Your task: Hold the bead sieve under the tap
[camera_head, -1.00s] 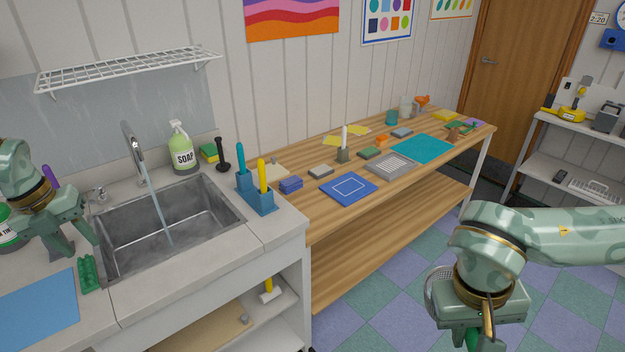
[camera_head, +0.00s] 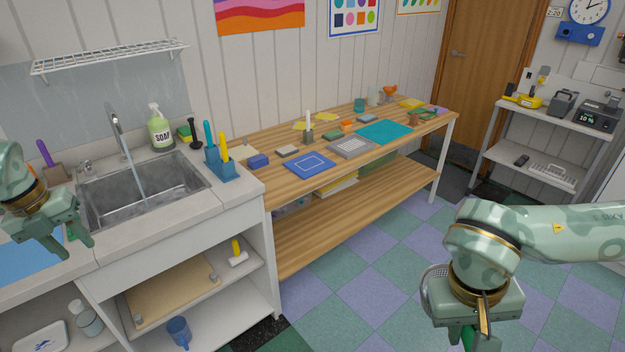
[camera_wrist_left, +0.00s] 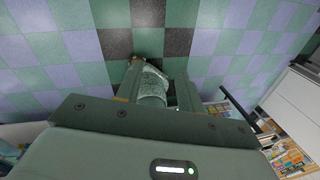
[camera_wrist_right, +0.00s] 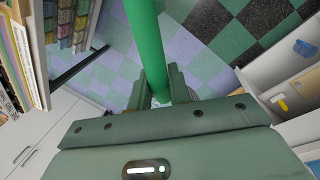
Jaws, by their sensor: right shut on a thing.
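The tap (camera_head: 117,128) stands behind the sink (camera_head: 100,208), and a stream of water (camera_head: 138,172) runs from it into the basin. My right gripper (camera_head: 464,333) is shut on the green handle (camera_wrist_right: 147,42) of the bead sieve, at the lower right of the head view, over the floor and well away from the sink. A round grey mesh edge of the bead sieve (camera_head: 435,284) shows beside the gripper; the rest is hidden behind my wrist.
A soap bottle (camera_head: 160,130) and a blue holder (camera_head: 222,170) with upright tools stand by the sink. A long wooden table (camera_head: 285,203) carries trays and blocks. A shelf cart (camera_head: 550,125) stands at the far right. The checkered floor (camera_head: 350,285) is clear.

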